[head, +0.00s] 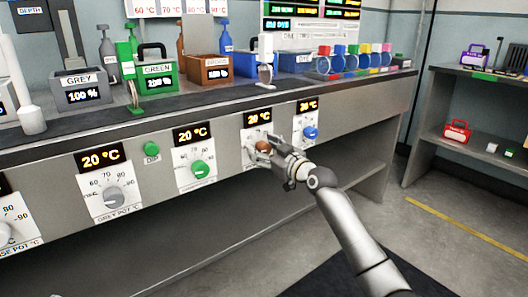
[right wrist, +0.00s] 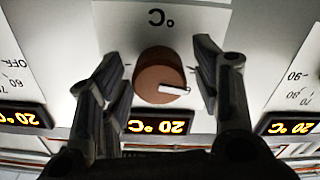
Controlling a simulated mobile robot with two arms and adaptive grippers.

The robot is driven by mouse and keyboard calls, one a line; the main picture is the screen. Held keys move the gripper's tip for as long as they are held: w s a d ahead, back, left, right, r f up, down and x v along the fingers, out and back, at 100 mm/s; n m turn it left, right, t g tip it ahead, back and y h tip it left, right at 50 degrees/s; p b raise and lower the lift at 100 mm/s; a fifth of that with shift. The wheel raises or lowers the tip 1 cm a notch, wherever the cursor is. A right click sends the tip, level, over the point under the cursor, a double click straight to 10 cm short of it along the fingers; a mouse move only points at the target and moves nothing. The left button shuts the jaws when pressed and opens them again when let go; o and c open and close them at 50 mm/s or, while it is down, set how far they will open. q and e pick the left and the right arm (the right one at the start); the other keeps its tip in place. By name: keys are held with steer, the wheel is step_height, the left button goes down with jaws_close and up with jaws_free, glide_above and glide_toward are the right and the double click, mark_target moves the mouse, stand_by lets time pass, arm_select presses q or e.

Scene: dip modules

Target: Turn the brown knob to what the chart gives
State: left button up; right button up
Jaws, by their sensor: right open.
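The brown knob (head: 263,146) sits on a white dial plate on the sloping front panel, under a display (head: 258,117) reading 20 °C. In the right wrist view, which is upside down, the brown knob (right wrist: 156,66) shows a white pointer mark (right wrist: 174,91). My right gripper (head: 267,151) is at the knob; in the wrist view its open fingers (right wrist: 160,70) stand on either side, with visible gaps. The chart cards (head: 170,7) on the wall are cut off at the top; their red figures in °C are small. My left gripper is not in view.
A green knob (head: 200,169) is left of the brown one and a blue knob (head: 311,133) right of it. A grey knob (head: 113,196) and a green button (head: 151,149) are further left. Coloured pots, including a brown pot (head: 209,69), stand on the counter above.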

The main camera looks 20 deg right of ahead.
steer(key=shift+w, duration=0.1)
steer(key=c, duration=1)
steer(key=shift+c, duration=0.2)
